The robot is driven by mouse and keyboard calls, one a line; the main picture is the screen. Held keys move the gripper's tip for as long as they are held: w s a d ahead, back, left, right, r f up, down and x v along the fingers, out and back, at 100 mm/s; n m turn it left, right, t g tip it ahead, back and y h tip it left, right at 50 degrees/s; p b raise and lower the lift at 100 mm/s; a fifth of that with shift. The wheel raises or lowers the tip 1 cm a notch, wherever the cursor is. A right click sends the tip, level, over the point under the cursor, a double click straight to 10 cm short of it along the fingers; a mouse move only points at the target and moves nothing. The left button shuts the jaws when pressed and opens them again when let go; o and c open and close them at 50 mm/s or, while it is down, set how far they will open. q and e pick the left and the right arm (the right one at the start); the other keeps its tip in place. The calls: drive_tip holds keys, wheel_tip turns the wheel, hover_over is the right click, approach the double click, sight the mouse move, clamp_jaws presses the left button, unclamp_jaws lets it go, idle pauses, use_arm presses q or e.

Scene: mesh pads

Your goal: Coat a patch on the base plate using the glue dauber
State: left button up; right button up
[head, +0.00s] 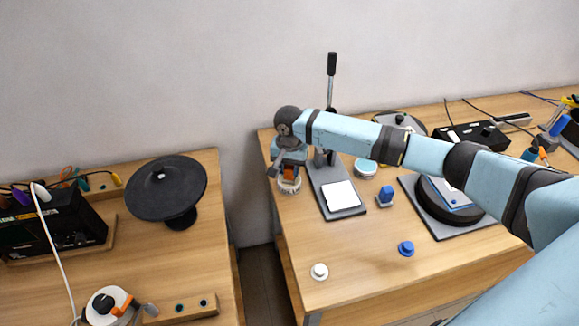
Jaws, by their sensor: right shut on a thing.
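My right gripper (287,168) is at the far left corner of the right-hand table, pointing down over a small round pot (289,185) with a pale label. It is shut on what seems to be the glue dauber, which is mostly hidden by the fingers and the pot. I cannot tell whether its tip is inside the pot. A grey plate (325,204) with a white pad (341,195) and an upright black-handled lever (331,65) stands just right of the gripper. I cannot tell which is the base plate. My left gripper is not in view.
A small blue block (385,197), a round tin (365,168), a blue knob (406,248) and a white knob (319,271) are on the right-hand table (355,270). A gap separates it from the left table (200,260), which holds a black disc (165,187). The front strip is mostly clear.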

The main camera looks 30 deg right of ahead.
sight(290, 166)
drive_tip(key=shift+s+f+p, duration=0.1)
drive_tip(key=shift+f+p, duration=0.05)
drive_tip(key=shift+p, duration=0.55)
idle(2.3)
wheel_tip(290, 166, up, 4)
drive_tip(key=p, duration=0.5)
wheel_tip(290, 166, up, 2)
drive_tip(key=shift+r+p, duration=0.1)
drive_tip(key=shift+p, duration=1.15)
drive_tip(key=shift+r+p, duration=0.55)
drive_tip(key=shift+p, duration=0.25)
drive_tip(key=shift+f, duration=0.1)
